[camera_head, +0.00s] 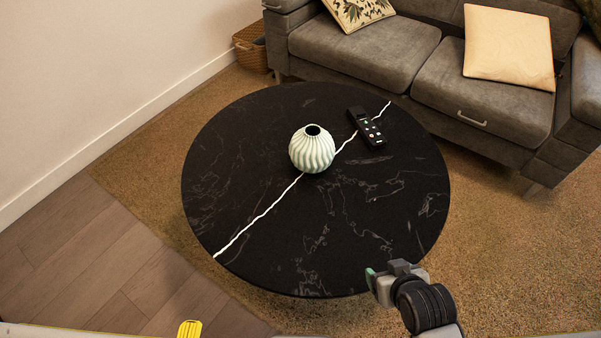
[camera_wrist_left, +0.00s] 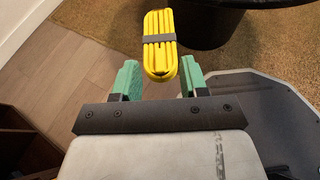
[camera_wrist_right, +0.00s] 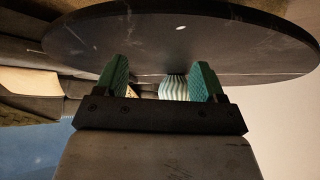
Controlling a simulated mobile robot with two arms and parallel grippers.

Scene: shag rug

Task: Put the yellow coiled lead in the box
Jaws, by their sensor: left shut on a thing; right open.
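The yellow coiled lead (camera_wrist_left: 160,43) has a grey band across it and sits at the fingertips of my left gripper (camera_wrist_left: 159,78), which is shut on it. The lead also shows at the bottom edge of the head view (camera_head: 189,329), left of the round table, while the left gripper itself is out of that view. My right gripper (camera_head: 378,284) is open and empty near the table's front right edge. It also shows open in the right wrist view (camera_wrist_right: 160,75). I cannot make out a box for certain in any view.
A round black table (camera_head: 250,190) holds a pale ribbed vase (camera_head: 312,150) and a black remote (camera_head: 367,127). A grey sofa (camera_head: 365,52) and a wicker basket (camera_head: 249,50) stand behind. A dark brown thing (camera_wrist_left: 22,150) is at the left wrist view's left edge. Wooden floor at left is clear.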

